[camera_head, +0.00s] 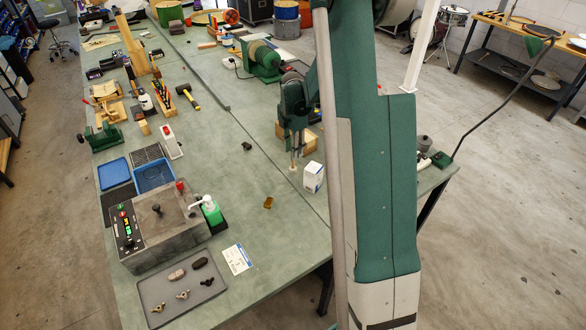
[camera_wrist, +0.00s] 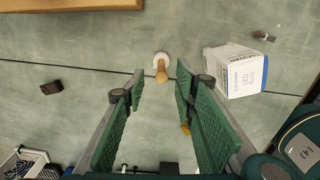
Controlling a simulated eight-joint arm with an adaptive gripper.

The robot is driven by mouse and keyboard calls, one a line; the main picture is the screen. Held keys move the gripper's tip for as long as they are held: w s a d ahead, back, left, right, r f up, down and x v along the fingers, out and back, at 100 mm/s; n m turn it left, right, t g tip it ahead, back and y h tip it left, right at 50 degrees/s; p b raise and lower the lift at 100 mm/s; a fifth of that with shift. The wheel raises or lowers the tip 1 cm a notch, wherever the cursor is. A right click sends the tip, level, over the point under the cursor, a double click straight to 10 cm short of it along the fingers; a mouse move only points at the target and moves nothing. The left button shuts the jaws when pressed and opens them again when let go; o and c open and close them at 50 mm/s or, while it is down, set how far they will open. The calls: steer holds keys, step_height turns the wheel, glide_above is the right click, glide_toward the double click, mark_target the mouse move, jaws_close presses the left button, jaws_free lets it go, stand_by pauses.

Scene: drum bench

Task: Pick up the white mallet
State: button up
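The white mallet has a round white head and a short light-wood handle. In the wrist view the mallet (camera_wrist: 161,70) shows between and just beyond my fingertips, with its head on the bench and its handle seemingly pointing up toward the camera. My gripper (camera_wrist: 160,82) is open, its two green ridged fingers apart with nothing clearly between them. In the head view my gripper (camera_head: 294,150) points down above the bench. The small pale end of the mallet (camera_head: 293,168) shows just under the fingers; I cannot tell whether they touch it.
A white-and-blue box (camera_wrist: 235,72) stands close to the right of the mallet; it also shows in the head view (camera_head: 313,177). A wooden block (camera_head: 308,141) is behind my gripper. A small dark block (camera_wrist: 51,88) lies to the left. The bench around the mallet is otherwise clear.

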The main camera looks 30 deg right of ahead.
mark_target(293, 167)
steer(key=shift+f, duration=0.15)
steer(key=shift+s+f, duration=0.15)
steer(key=shift+f, duration=2.35)
steer(key=shift+c, duration=0.7)
jaws_close()
